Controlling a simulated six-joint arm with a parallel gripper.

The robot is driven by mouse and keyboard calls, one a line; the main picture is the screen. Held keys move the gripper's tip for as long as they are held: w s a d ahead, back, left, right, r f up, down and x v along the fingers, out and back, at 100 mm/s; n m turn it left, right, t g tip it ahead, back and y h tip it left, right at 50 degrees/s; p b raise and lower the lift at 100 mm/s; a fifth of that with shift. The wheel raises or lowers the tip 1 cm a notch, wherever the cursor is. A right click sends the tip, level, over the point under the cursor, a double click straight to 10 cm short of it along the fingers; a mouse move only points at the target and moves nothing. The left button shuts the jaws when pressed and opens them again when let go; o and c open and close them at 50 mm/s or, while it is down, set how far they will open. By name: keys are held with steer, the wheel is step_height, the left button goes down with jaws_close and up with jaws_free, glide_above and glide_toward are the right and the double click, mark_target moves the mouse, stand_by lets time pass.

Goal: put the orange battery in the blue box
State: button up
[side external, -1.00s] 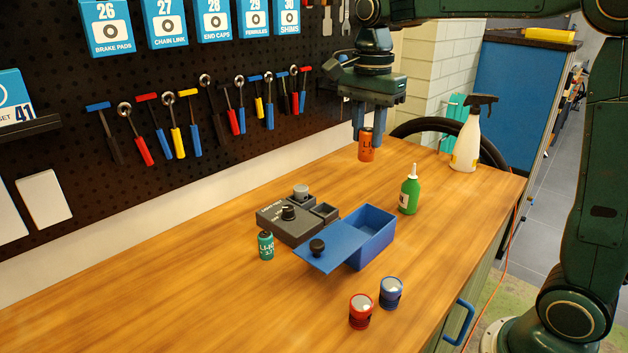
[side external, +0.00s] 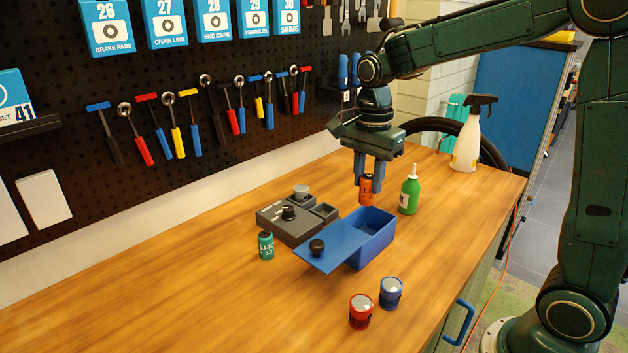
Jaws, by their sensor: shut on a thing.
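The orange battery (side external: 366,190) is upright between the fingers of my gripper (side external: 368,178), which is shut on it. It shows just behind the far edge of the blue box (side external: 376,241), and I cannot tell its exact height over the table. The blue box is open at its right part. Its blue lid (side external: 330,255) with a black knob lies tilted at the left of the box, covering or leaning on that side. The visible inside of the box looks empty.
A grey charger (side external: 286,225) with a grey cell stands left of the box. A green battery (side external: 266,245), a red can (side external: 360,311) and a blue can (side external: 391,293) stand nearby. A green bottle (side external: 409,193) is close right of my gripper. A spray bottle (side external: 470,140) stands behind.

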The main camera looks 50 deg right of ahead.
steer(key=shift+f, duration=5.5)
steer(key=shift+f, duration=0.15)
steer(key=o, duration=0.7)
steer(key=shift+o, duration=0.2)
steer(key=shift+r, duration=0.2)
step_height(320, 180, up, 12)
